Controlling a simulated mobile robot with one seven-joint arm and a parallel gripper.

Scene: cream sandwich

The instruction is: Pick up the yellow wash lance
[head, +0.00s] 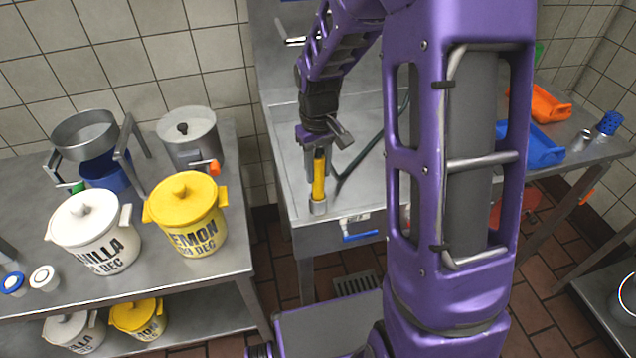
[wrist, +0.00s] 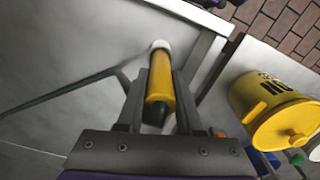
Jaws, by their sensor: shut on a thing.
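The yellow wash lance (head: 318,178) is upright over the front left part of the steel sink, its grey end pointing down. My gripper (head: 318,152) is around its upper part. In the wrist view the lance (wrist: 160,78) lies between the two fingers of my gripper (wrist: 160,100), with its dark end toward the palm and its pale end away. The fingers are shut on it. I cannot tell whether its lower end touches the sink. A dark hose (head: 368,152) runs in the sink beside it.
The sink's front rim (head: 345,226) has a blue-handled valve (head: 360,236). On the left table stand a yellow lemon pot (head: 188,222), a white vanilla pot (head: 92,238) and a steel pot (head: 190,138). Blue and orange trays (head: 541,150) lie at the right. My arm hides the sink's right side.

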